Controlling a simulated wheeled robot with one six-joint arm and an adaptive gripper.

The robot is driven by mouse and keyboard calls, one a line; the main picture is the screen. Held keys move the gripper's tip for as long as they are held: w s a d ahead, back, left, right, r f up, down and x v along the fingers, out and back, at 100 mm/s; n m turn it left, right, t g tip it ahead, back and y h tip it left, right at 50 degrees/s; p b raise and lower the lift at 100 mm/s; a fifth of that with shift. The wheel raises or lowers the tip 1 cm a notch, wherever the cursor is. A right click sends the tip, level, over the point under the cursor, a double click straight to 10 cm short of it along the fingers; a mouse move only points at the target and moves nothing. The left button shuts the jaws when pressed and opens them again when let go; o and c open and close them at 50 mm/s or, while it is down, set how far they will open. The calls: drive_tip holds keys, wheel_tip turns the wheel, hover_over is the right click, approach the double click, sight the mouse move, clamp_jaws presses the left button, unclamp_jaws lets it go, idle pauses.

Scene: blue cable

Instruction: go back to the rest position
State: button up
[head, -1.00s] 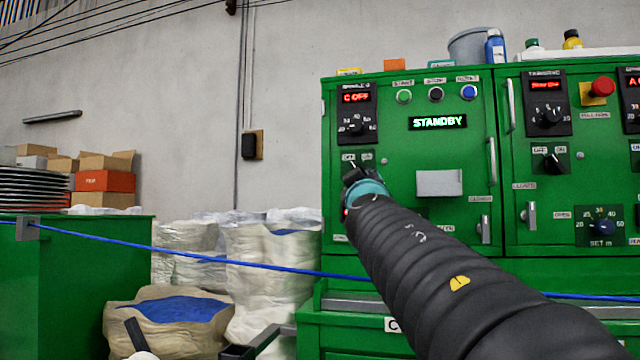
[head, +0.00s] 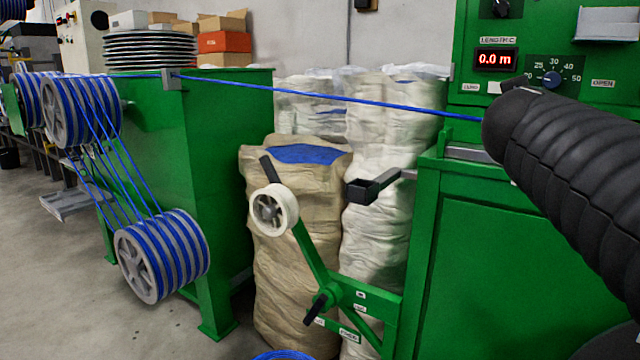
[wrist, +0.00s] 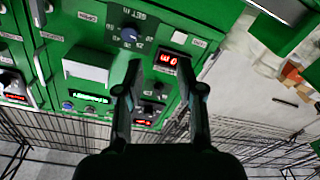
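My gripper (wrist: 163,92) shows in the wrist view with its two dark fingers apart and nothing between them. It points toward the front of the green control cabinet (wrist: 82,35), which appears upside down there, and seems apart from it. In the head view my black-sleeved arm reaches in from the right edge. Its far end is in front of the green cabinet (head: 500,240), near the length display (head: 496,59) reading 0.0 m. My gripper itself is hidden in the head view.
The blue cable (head: 330,96) runs taut from the left green stand (head: 235,100) toward the cabinet. Blue-wound reels (head: 165,255), a white pulley (head: 272,210) on a green arm, and large sacks (head: 290,260) stand at left and centre. Open floor (head: 60,290) lies at the lower left.

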drive_tip(key=s+a+f+g+y, duration=0.3)
drive_tip(key=s+a+f, duration=0.2)
drive_tip(key=f, duration=0.7)
drive_tip(key=s+a+f+n+g+y, duration=0.1)
drive_tip(key=s+a+f+g+y, duration=0.2)
drive_tip(key=s+f, duration=0.6)
drive_tip(key=s+a+f+n+g+y, duration=0.1)
drive_tip(key=s+a+f+g+y, duration=0.2)
drive_tip(key=s+a+f, duration=0.4)
wheel_tip(320, 180, down, 10)
drive_tip(key=shift+a+r+g+y, duration=0.1)
drive_tip(key=shift+a+g+y, duration=0.2)
drive_tip(key=shift+g, duration=0.1)
